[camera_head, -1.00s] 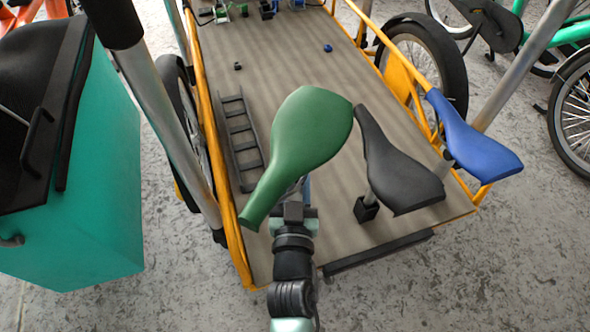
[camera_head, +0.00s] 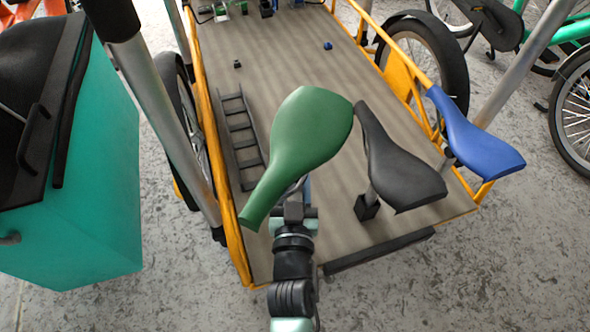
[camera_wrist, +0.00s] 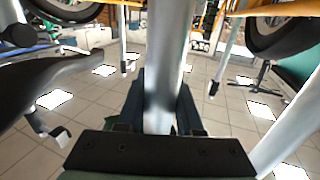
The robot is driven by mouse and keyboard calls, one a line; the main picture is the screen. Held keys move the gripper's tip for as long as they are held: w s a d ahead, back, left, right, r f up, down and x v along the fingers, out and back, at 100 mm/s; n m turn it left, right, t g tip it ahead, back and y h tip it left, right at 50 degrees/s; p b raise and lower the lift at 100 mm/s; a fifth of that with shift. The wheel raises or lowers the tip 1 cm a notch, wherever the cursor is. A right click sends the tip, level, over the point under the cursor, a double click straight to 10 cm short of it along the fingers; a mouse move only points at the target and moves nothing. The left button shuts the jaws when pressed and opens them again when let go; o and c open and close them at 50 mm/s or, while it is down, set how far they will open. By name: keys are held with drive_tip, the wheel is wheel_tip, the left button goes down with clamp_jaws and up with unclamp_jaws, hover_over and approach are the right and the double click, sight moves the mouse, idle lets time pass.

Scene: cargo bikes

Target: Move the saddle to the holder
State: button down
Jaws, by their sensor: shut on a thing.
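A green saddle (camera_head: 302,140) is held over the cart bed, its nose pointing down-left. My gripper (camera_head: 294,212) is under it, mostly covered by the saddle. In the wrist view my gripper (camera_wrist: 160,112) is shut on a silver seat post (camera_wrist: 168,70). A black saddle (camera_head: 400,168) stands just right of the green one, on a post in a black block (camera_head: 367,207); its dark underside shows in the wrist view (camera_wrist: 60,80). A blue saddle (camera_head: 475,138) is at the bed's right edge. A black ladder-like rack (camera_head: 240,135) lies on the bed. I cannot tell which part is the holder.
The wooden cart bed (camera_head: 290,60) has yellow side rails (camera_head: 218,150) and wheels outside them. A teal box (camera_head: 90,190) stands at left. Metal poles rise at left (camera_head: 165,120) and right (camera_head: 520,65). Small parts lie at the far end. The bed's middle is mostly clear.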

wheel_tip(320, 180, down, 8)
drive_tip(key=b, duration=0.8)
drive_tip(key=shift+f, duration=0.15)
idle(2.8)
drive_tip(key=c, duration=0.6)
unclamp_jaws()
drive_tip(key=shift+c, duration=0.2)
drive_tip(key=shift+o, duration=0.8)
drive_tip(key=s+p, duration=0.5)
drive_tip(key=s, duration=0.8)
drive_tip(key=shift+a+p, duration=0.15)
drive_tip(key=shift+p, duration=0.15)
